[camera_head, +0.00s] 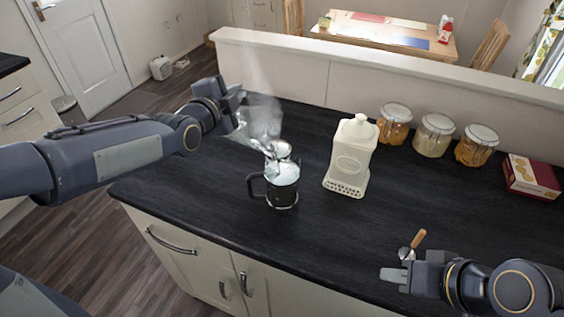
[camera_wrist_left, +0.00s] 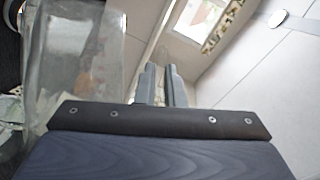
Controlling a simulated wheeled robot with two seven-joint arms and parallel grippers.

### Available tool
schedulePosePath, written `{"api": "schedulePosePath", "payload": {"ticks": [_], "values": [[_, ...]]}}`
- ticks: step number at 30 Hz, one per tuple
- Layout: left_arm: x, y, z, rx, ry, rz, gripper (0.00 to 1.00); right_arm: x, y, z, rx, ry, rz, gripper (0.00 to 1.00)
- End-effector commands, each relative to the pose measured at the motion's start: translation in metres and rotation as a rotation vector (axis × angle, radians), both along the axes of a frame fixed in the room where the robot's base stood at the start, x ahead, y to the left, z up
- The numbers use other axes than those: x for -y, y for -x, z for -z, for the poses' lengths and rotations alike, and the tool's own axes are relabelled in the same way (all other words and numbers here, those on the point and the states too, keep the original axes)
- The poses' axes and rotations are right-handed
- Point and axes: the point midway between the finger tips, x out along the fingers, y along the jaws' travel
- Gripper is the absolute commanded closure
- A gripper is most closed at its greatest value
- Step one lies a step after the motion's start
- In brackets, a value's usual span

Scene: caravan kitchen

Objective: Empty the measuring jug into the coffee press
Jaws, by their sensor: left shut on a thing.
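The clear measuring jug (camera_head: 262,120) is tilted over the coffee press, its mouth down to the right. A stream runs from it into the press, and steam rises above. My left gripper (camera_head: 236,104) is shut on the jug and holds it in the air. In the left wrist view the jug (camera_wrist_left: 75,60) fills the left side, beside the fingers (camera_wrist_left: 161,85). The coffee press (camera_head: 283,186) stands upright on the counter, black handle to the left, with pale liquid inside. My right gripper (camera_head: 394,276) is low at the right; its finger gap is unclear.
A cream canister (camera_head: 351,158) stands right of the press on the dark counter (camera_head: 220,190). Several lidded jars (camera_head: 435,135) and a red box (camera_head: 531,177) stand at the back right. A wooden-handled scoop (camera_head: 412,246) is beside my right gripper. A low wall (camera_head: 380,78) borders the back.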

Motion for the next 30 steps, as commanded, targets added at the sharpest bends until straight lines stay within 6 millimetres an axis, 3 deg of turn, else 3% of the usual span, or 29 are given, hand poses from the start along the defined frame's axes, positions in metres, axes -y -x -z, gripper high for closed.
{"api": "schedulePosePath", "payload": {"ticks": [30], "values": [[0.013, 0.012, -0.010, 0.055, -0.064, 0.002, 1.00, 0.000, 0.000, -0.026, 0.000, 0.000, 0.000, 0.69]]}}
